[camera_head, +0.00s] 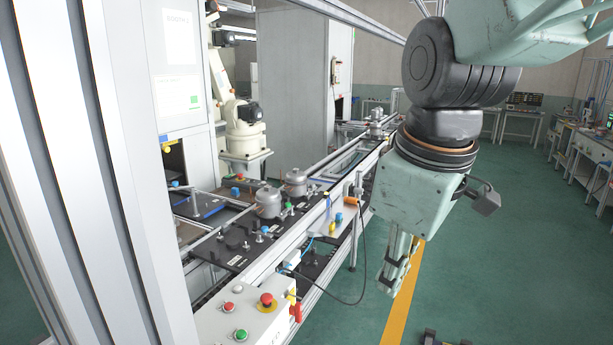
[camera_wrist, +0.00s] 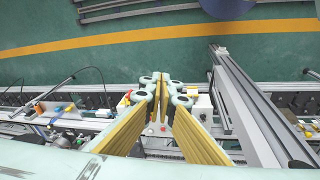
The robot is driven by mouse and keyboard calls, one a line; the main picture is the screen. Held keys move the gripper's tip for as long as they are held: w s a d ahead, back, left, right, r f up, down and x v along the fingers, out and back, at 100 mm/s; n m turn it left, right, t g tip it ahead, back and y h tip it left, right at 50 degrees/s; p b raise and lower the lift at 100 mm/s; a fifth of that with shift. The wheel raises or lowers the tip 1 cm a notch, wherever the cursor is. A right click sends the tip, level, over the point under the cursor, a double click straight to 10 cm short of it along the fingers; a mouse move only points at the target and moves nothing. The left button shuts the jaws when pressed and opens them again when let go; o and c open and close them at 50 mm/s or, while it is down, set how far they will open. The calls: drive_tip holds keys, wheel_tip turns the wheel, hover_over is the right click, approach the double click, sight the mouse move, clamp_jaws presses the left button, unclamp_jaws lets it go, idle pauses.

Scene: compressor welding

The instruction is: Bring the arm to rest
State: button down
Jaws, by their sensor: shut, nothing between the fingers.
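My gripper (camera_head: 393,284) hangs pointing down at the end of my pale green arm, right of the conveyor line in the head view. Its fingers are together and hold nothing. In the wrist view the gripper (camera_wrist: 160,80) shows its yellow-lined fingers meeting at the tips. Below and beyond the tips are green floor and the edge of the conveyor line. The gripper appears clear of the conveyor (camera_head: 338,165) and touches nothing that I can see.
Two grey compressors (camera_head: 268,201) stand on black pallets on the line. A button box with a red emergency stop (camera_head: 267,300) is at the front. A white robot arm (camera_head: 243,128) stands behind. Green floor with a yellow stripe (camera_head: 404,300) is open on the right.

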drive_tip(key=s+d+f+m+b, duration=0.1)
drive_tip(key=s+d+m, duration=0.1)
drive_tip(key=s, duration=0.3)
drive_tip(key=s+d+f+m+b, duration=0.1)
drive_tip(key=s+d+m+b, duration=0.1)
drive_tip(key=s, duration=0.4)
drive_tip(key=s+d+f+m+t+b, duration=0.1)
drive_tip(key=s+d+m, duration=0.2)
drive_tip(key=s+m, duration=0.2)
drive_tip(key=shift+s+d+m, duration=0.25)
drive_tip(key=shift+s+m, duration=0.15)
drive_tip(key=shift+s, duration=0.2)
drive_tip(key=shift+f, duration=0.1)
